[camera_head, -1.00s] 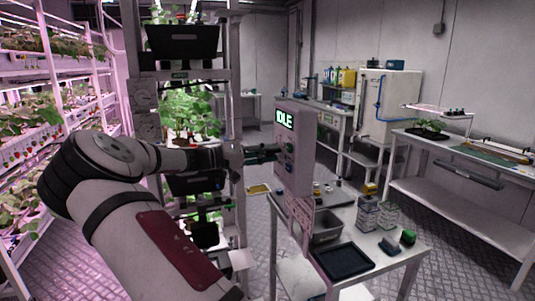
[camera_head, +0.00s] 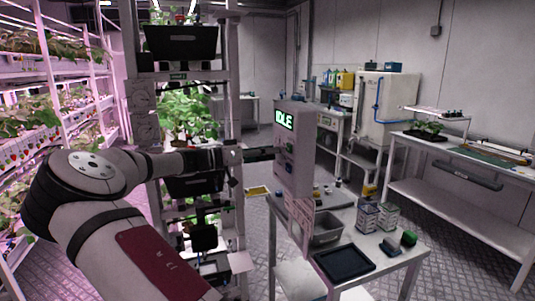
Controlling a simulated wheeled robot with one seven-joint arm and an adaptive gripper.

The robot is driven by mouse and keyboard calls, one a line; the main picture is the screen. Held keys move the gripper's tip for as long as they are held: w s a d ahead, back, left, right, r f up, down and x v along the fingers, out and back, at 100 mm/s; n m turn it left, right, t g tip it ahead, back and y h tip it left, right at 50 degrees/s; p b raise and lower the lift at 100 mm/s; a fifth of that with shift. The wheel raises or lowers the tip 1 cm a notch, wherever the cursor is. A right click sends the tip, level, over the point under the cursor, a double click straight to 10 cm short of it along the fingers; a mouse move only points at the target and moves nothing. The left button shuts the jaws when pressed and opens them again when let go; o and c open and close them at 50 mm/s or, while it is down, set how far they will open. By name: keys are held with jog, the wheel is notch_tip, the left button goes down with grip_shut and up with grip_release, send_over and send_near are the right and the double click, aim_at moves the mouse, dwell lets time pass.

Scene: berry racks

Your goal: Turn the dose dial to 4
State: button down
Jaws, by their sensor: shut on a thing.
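A tall grey control box (camera_head: 293,160) stands at the near end of a white table. Its lit green display (camera_head: 284,119) reads "IDLE". Small knobs or buttons sit on its face below the display, too small to read, and I cannot make out a 4 or any dial marking. My gripper (camera_head: 266,154) reaches in from the left and its dark fingertips are at the box's face, just below the display. It is shut on what seems to be the dose dial, which the fingers hide.
The table holds a dark tray (camera_head: 344,262), a grey bin (camera_head: 325,229), small cartons (camera_head: 368,216) and a green item (camera_head: 408,238). A plant rack (camera_head: 238,100) stands close behind my arm. Open floor lies right of the table.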

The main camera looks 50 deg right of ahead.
jog(key=shift+f, duration=0.15)
jog(key=c, duration=1.3)
grip_release()
jog(key=v, duration=1.2)
jog(key=shift+a, duration=0.1)
